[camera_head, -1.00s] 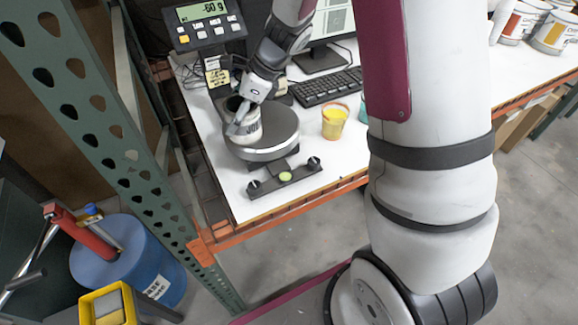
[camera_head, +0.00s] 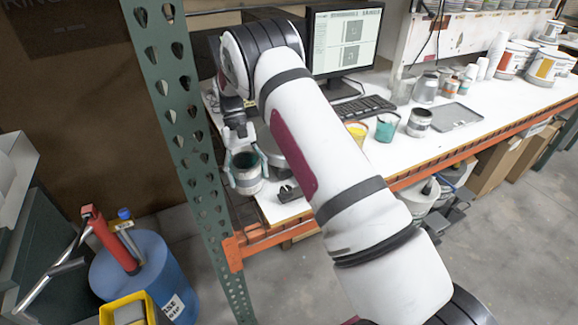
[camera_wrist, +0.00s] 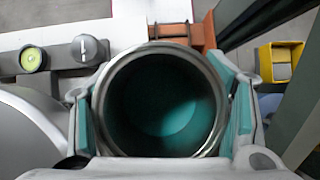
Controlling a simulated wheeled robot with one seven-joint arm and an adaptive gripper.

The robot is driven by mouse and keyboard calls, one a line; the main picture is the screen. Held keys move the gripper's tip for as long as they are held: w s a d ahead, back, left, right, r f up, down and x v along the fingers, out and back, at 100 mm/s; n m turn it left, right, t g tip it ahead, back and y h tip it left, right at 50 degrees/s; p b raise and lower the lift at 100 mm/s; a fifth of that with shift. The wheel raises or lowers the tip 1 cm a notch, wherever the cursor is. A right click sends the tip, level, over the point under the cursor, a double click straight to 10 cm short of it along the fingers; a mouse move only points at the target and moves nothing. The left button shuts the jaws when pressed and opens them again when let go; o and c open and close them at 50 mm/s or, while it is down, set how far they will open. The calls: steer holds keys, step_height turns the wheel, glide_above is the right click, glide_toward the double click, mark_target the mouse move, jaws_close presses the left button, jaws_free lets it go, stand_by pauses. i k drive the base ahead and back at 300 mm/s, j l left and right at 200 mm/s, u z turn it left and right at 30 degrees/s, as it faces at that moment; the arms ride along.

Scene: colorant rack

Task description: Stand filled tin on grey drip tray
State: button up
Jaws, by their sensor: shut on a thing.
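My gripper (camera_head: 245,162) is shut around a metal tin (camera_head: 247,183) with a pale label. The wrist view shows the tin (camera_wrist: 162,102) upright between the teal finger pads of my gripper (camera_wrist: 163,115). The tin's top is open, and teal colorant shows inside it. It is held off the scale, near the green rack post at the left end of the bench. The grey drip tray (camera_head: 455,116) lies flat and empty on the bench, right of another small tin (camera_head: 418,124). The tin's base is not clearly seen.
The round scale pan (camera_wrist: 28,135) is beside the held tin. A yellow cup (camera_head: 356,132) and a teal cup (camera_head: 387,127) stand between my arm and the tray. The green post (camera_head: 185,110) is close by. Keyboard (camera_head: 362,107) and monitor (camera_head: 343,42) stand behind.

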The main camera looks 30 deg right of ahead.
mark_target(446, 118)
steer(key=k+z, duration=0.1)
steer(key=k, duration=0.55)
steer(key=z, duration=2.65)
steer(key=i+j+z, duration=0.2)
steer(key=i, duration=0.3)
steer(key=i+j+z, duration=0.2)
steer(key=i, duration=0.25)
steer(key=i+j, duration=0.15)
steer(key=i, duration=0.25)
steer(key=i+j, duration=0.15)
steer(key=i, duration=0.3)
steer(key=i+j, duration=0.1)
steer(key=i, duration=0.3)
steer(key=i+u, duration=0.15)
steer(key=u, duration=0.2)
steer(key=i+u, duration=0.1)
steer(key=u, duration=0.25)
steer(key=i+l+u, duration=0.1)
steer(key=u, duration=1.55)
steer(key=i+j+u, duration=0.2)
